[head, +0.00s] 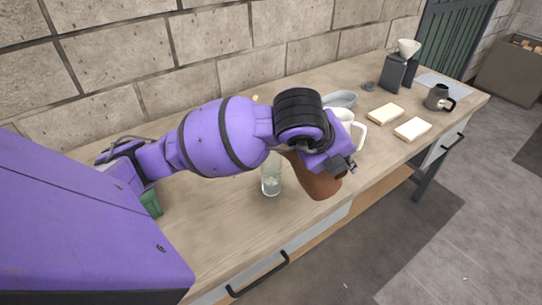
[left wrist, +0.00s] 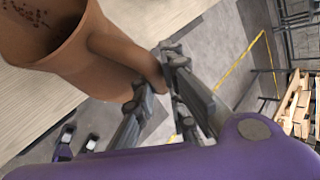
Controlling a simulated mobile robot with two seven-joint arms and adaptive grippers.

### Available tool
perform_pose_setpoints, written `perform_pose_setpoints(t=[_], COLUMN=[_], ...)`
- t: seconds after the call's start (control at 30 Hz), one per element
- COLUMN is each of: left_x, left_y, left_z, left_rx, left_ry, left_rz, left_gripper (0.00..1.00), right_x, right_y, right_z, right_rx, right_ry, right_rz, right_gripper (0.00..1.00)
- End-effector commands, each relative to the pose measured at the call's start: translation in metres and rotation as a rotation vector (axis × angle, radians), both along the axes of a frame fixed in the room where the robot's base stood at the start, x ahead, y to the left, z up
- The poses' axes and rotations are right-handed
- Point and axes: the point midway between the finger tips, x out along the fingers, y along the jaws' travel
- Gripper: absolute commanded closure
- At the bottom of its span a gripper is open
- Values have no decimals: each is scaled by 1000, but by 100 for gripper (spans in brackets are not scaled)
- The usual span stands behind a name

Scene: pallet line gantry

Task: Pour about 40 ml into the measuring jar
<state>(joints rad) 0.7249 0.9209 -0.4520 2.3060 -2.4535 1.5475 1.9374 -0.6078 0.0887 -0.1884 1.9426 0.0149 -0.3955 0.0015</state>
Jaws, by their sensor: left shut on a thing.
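A brown jug (head: 322,186) shows below my left gripper (head: 345,166) in the head view, partly hidden by my arm. In the left wrist view the jug (left wrist: 75,50) is large, with its open mouth at upper left and dark specks inside. My left gripper (left wrist: 160,92) is shut on its handle (left wrist: 125,52). The jug looks tilted in the head view; I see no stream of liquid. A clear glass jar (head: 271,184), likely the measuring jar, stands upright on the counter just left of the jug. Its level cannot be read. My right gripper is not in view.
The wooden counter (head: 225,215) runs along a block wall. Behind my gripper are a white mug (head: 359,130) and a grey bowl (head: 342,99). Two pale blocks (head: 412,129), a dark mug (head: 438,97) and a dripper stand (head: 398,72) stand farther right. A green object (head: 151,203) is at left.

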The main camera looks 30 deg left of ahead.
Motion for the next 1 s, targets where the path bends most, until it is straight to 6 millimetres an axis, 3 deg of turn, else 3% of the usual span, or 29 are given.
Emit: perform_pose_setpoints(t=[0.5, 1.0], left_x=[0, 0], left_y=[0, 0], left_z=[1, 1], left_rx=[2, 1], left_ry=[-4, -3], left_rz=[0, 0], left_gripper=[100, 100], right_x=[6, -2], right_y=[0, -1], right_z=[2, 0], right_rx=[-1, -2], right_ry=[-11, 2], right_rz=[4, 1], right_gripper=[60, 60])
